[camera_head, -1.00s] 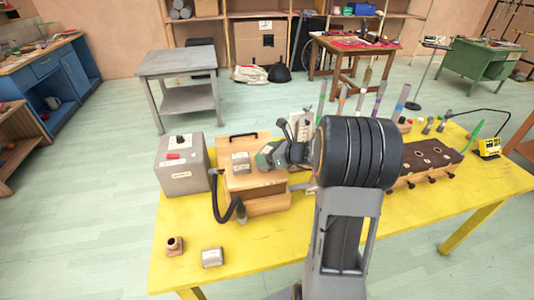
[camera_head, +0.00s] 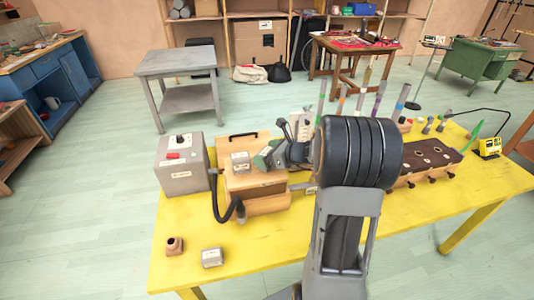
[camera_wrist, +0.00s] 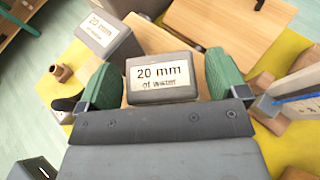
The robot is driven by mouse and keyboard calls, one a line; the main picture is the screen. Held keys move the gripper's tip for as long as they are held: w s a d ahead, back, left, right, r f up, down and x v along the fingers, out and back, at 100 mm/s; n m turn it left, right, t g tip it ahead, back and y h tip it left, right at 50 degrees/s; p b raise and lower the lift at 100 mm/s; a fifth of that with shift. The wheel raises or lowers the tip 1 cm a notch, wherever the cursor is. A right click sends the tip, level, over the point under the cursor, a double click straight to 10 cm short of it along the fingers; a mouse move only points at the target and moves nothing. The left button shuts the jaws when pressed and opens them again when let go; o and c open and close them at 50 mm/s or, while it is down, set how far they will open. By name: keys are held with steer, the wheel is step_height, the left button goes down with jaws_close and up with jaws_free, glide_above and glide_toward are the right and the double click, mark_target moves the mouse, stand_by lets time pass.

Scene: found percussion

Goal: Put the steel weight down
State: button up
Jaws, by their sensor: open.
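A grey steel weight (camera_wrist: 161,92) with a white "20 mm of water" label stands between the fingers of my open gripper (camera_wrist: 163,82) in the wrist view. A narrow gap shows on each side, wider at the right. Wood of the wooden box (camera_wrist: 236,33) shows around it. In the head view my gripper (camera_head: 268,157), with green fingers, is at the right part of that box (camera_head: 256,181); the weight between the fingers is hard to make out there. A second, similar weight (camera_wrist: 104,33) stands just beyond, at upper left; it appears on the box in the head view (camera_head: 240,161).
Another small weight (camera_head: 212,257) and a brown fitting (camera_head: 174,246) lie at the yellow table's front left. Coloured tubes (camera_head: 380,98) stand behind my arm.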

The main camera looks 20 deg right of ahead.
steer(key=v, duration=1.1)
steer(key=s+a+f+n+g+h, duration=0.1)
steer(key=s+a+n+g+h, duration=0.2)
steer(key=n, duration=1.1)
steer(key=s+a+n+g+h, duration=0.4)
steer(key=s+a+n, duration=0.6)
steer(key=a+n, duration=0.3)
steer(key=shift+s+a+f+n+g+b, duration=0.3)
steer(key=shift+f+n+g, duration=0.1)
steer(key=shift+n, duration=0.8)
steer(key=shift+r+p, duration=0.75)
steer(key=shift+r, duration=0.2)
